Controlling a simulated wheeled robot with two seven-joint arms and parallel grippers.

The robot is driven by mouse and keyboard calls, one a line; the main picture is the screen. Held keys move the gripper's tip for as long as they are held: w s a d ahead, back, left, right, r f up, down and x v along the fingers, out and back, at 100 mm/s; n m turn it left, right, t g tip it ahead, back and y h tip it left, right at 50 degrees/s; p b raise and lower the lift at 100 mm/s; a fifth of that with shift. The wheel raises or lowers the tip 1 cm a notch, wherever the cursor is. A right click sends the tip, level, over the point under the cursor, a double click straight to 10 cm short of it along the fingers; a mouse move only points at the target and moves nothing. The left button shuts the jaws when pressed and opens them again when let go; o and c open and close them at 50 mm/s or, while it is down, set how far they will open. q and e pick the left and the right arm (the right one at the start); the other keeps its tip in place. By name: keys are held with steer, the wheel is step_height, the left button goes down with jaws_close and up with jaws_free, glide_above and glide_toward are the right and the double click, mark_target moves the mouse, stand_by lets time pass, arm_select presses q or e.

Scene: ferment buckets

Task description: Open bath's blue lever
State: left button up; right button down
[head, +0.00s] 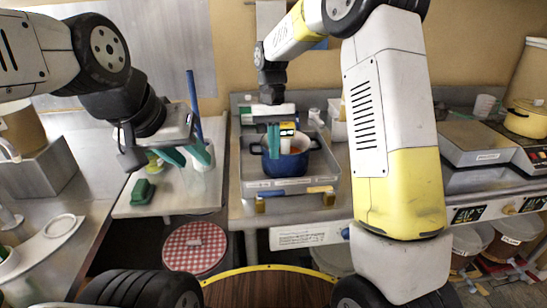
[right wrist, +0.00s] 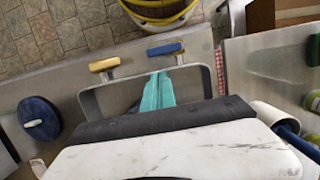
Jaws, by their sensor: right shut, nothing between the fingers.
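The bath (head: 238,165) is a metal basin on the counter, with a dark blue pot (head: 285,165) inside. The blue lever (head: 273,192) is on the left of its front edge and lies roughly along that edge. A yellow lever (head: 320,189) is to its right. In the right wrist view the blue lever (right wrist: 164,50) and the yellow lever (right wrist: 104,65) show beyond the bath's rim. My right gripper (head: 273,142) points down over the bath by the pot, shut and empty, apart from the blue lever; its teal fingers (right wrist: 158,92) point toward it. My left gripper (head: 187,156) is open and empty over the left counter.
A green sponge (head: 143,191) and a white cup (head: 203,155) with a blue stick are on the left board. A red checked stool (head: 195,246) stands below. A scale (head: 480,142) and a yellow pot (head: 527,117) are at right. A dark blue disc (right wrist: 40,118) lies beside the bath.

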mark_target(270, 195)
steer(key=x, duration=0.9)
steer(key=shift+f, duration=0.15)
steer(key=shift+s, duration=0.1)
